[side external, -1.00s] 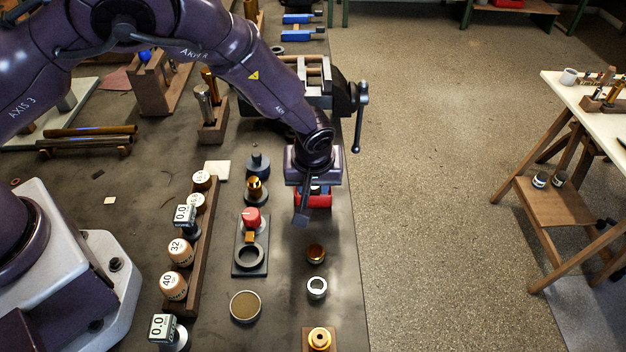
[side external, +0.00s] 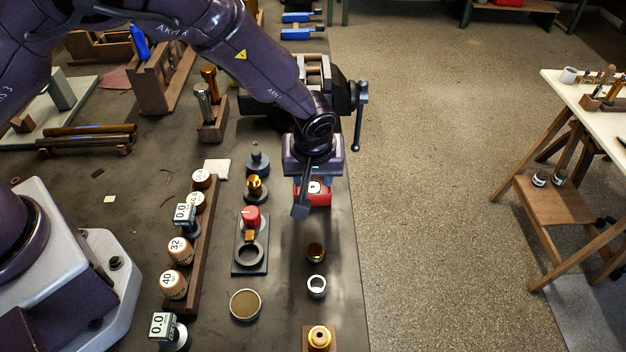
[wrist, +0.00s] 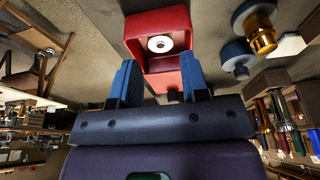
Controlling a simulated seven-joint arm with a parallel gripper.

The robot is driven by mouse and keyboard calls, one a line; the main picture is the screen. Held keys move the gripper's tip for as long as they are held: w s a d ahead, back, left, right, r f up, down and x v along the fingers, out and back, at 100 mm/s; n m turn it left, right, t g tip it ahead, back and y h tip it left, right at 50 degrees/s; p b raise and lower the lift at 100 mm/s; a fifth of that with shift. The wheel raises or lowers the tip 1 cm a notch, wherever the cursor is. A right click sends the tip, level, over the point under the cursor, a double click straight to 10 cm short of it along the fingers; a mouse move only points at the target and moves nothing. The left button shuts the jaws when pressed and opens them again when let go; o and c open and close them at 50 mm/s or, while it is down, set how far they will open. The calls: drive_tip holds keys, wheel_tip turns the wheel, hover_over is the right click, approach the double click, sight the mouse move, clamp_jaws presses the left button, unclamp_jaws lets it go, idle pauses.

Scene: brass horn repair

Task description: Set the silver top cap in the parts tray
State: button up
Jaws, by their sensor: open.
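The silver top cap (wrist: 160,44), a round pale disc with a small dark centre, appears to be the piece lying inside the red parts tray (wrist: 133,50). In the side view the cap (side external: 314,187) shows in the tray (side external: 320,201) below my wrist. My gripper (side external: 312,181) is above the tray. In the wrist view its two blue fingers (wrist: 160,78) are spread apart with nothing between them, and the cap is apart from them. Part of the tray is hidden by my gripper.
A brass ring (side external: 316,252) and a silver ring (side external: 316,287) stand in front of the tray. A plate with a red knob (side external: 251,215) and a brass piece on a dark base (side external: 254,187) are to the left. A vise (side external: 343,95) stands behind. The bench's right edge is close.

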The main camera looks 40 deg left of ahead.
drive_tip(key=v, duration=0.8)
drive_tip(key=s+a+r+m+h, duration=0.2)
drive_tip(key=s+a+r, duration=0.25)
drive_tip(key=r, duration=0.35)
drive_tip(key=s+a+r+m+h, duration=0.15)
drive_tip(key=s+a+r, duration=0.3)
drive_tip(key=r, duration=0.45)
drive_tip(key=s+a+r+m+t+y, duration=0.1)
drive_tip(key=s+a+r+m+t, duration=0.2)
drive_tip(key=s, duration=0.9)
drive_tip(key=a+r+m, duration=0.2)
drive_tip(key=a, duration=0.2)
drive_tip(key=shift+s, duration=0.25)
